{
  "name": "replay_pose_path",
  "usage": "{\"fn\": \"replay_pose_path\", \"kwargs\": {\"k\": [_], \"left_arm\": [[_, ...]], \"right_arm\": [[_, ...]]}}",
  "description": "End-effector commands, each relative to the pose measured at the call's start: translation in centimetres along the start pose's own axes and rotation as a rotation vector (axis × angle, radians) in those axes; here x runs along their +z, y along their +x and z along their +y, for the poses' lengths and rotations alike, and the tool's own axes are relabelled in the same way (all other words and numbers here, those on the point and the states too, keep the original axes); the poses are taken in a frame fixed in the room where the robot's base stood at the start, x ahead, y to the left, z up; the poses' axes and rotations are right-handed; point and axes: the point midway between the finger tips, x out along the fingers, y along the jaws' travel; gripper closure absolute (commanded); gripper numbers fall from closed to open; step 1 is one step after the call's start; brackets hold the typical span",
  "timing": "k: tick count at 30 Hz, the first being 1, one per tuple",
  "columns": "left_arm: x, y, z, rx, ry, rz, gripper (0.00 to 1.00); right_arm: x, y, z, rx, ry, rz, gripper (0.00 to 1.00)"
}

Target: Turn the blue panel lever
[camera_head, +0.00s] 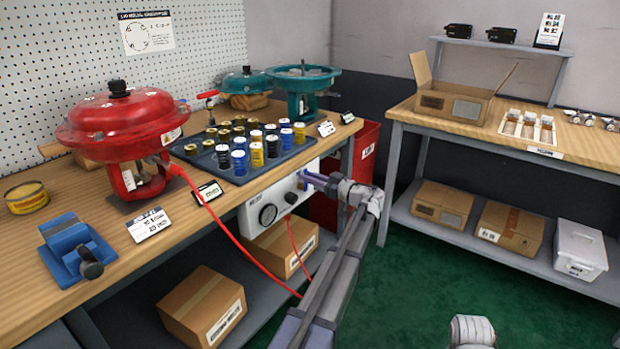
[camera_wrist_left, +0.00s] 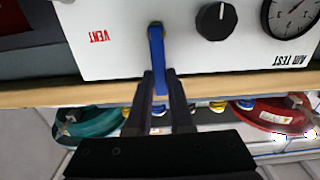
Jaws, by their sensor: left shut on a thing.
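The white test panel (camera_head: 252,222) hangs at the front edge of the workbench, with a round gauge (camera_head: 268,214) and a black knob (camera_head: 291,198). The blue panel lever (camera_wrist_left: 156,42) stands out from the panel beside the red VENT label (camera_wrist_left: 100,37) in the left wrist view. My left gripper (camera_wrist_left: 161,88) is shut on the lever, with one dark finger on each side. In the head view, my left gripper (camera_head: 314,181) reaches the panel's right end and hides most of the lever. My right gripper does not show.
A red actuator (camera_head: 118,128) stands on the bench, with a red hose (camera_head: 232,235) running down past my left arm. A tray of cans (camera_head: 240,168) sits behind the panel. A red bin (camera_head: 364,150) stands just beyond. Green floor (camera_head: 420,270) is open on the right.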

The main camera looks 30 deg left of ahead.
Motion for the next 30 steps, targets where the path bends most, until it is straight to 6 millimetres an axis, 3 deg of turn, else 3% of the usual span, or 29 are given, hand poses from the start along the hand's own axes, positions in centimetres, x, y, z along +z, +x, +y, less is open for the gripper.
{"fn": "replay_pose_path", "kwargs": {"k": [5,6,14,23,30], "left_arm": [[0.1,-0.1,-0.1,-0.002,-0.003,-0.004,1.00],[0.1,-0.1,-0.1,-0.002,-0.003,-0.004,0.78],[0.1,0.0,-0.1,-0.001,-0.001,-0.002,0.50],[0.0,-0.4,-0.1,0.000,0.000,-0.001,0.50],[0.0,-4.1,0.0,0.002,0.000,-0.001,0.50]], "right_arm": [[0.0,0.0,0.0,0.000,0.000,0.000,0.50],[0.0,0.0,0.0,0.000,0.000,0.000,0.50],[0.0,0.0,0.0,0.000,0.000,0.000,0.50],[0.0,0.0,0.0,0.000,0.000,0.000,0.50],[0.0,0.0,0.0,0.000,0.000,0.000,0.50]]}}
